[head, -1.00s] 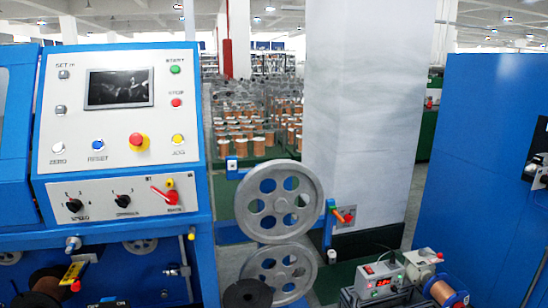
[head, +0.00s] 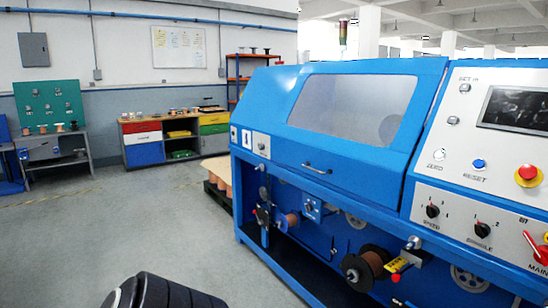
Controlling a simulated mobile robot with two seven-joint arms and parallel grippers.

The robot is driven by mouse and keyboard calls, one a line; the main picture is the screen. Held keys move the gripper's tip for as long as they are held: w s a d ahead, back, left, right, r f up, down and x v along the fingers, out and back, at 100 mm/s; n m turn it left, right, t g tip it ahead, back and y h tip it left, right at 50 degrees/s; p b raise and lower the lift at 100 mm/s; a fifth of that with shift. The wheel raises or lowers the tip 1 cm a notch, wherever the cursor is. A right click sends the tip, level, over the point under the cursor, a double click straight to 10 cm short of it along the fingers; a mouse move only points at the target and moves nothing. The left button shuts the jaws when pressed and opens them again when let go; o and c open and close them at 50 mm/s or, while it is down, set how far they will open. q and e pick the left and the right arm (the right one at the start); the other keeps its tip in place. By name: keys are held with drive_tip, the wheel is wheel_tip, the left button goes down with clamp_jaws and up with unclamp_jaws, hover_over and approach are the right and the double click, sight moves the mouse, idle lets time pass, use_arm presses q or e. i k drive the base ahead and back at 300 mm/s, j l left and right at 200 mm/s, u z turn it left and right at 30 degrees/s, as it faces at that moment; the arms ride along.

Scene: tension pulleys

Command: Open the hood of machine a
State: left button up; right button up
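A blue machine (head: 330,195) stands at the right, and I take it to be machine a. Its blue hood (head: 273,115) with a grey see-through window (head: 352,105) is down. A light metal handle (head: 317,168) sits low on the front, under the window. The control panel (head: 480,195) with screen, knobs and buttons is at the right edge, partly cut off. Neither of my grippers is in view. A black rounded part (head: 165,292), likely mine, shows at the bottom edge.
Spools (head: 372,266) and a yellow-tagged lever (head: 396,264) stick out below the hood. A cabinet with coloured drawers (head: 170,140) and a workbench with a green backboard (head: 48,110) stand along the far wall. The grey floor (head: 120,220) at left is clear.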

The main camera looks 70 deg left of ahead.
sight(375, 174)
drive_tip(key=u, duration=2.05)
drive_tip(key=i+z, duration=0.2)
drive_tip(key=i, duration=0.45)
